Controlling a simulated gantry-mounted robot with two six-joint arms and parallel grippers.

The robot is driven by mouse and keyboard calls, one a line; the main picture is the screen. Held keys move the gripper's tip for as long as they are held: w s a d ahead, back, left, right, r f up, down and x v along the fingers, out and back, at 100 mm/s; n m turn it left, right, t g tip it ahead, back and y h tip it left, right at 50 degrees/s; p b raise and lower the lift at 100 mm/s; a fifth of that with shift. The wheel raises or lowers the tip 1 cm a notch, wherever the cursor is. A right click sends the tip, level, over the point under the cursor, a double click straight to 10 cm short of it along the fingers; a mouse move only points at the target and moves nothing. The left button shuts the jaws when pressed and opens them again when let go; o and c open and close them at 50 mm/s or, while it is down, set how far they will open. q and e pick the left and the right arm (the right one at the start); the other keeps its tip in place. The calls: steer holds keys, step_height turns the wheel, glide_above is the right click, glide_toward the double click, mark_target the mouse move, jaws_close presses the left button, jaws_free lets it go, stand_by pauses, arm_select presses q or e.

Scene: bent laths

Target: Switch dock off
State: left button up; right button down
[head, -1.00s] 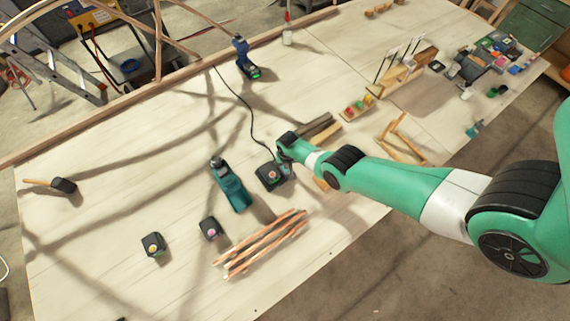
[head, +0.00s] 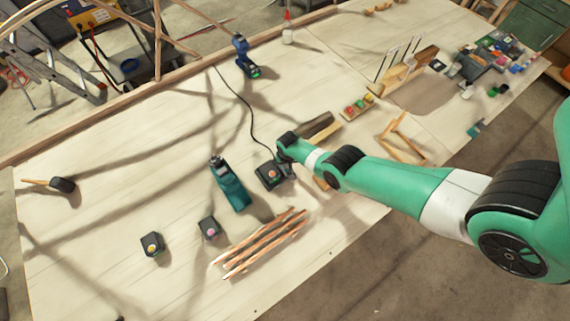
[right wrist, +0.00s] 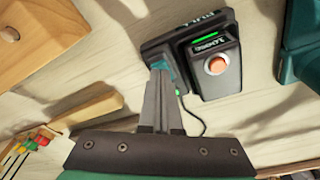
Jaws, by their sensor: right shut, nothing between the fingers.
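The dock (head: 262,183) is a dark charger on the workbench with a cable running to the back. In the right wrist view the dock (right wrist: 153,49) carries a dark battery block (right wrist: 215,78) with an orange round button. A green strip glows on the block and a small green light (right wrist: 178,92) shows beside my fingers. My right gripper (right wrist: 160,72) is shut and empty, its tips at the dock's near edge. Whether they touch is unclear, and they may hide a switch. In the head view my right gripper (head: 287,170) is partly hidden by its wrist. My left gripper is out of view.
A teal tool (head: 231,187) lies just left of the dock. Two small dark blocks (head: 209,228) and a stack of wooden laths (head: 262,243) lie toward the front. A drill (head: 244,58) stands at the back.

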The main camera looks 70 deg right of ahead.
steer(key=shift+f+b, duration=0.55)
steer(key=shift+f, duration=0.1)
steer(key=shift+r, duration=0.15)
step_height(320, 180, up, 7)
steer(key=p, duration=0.7)
stand_by(0.4)
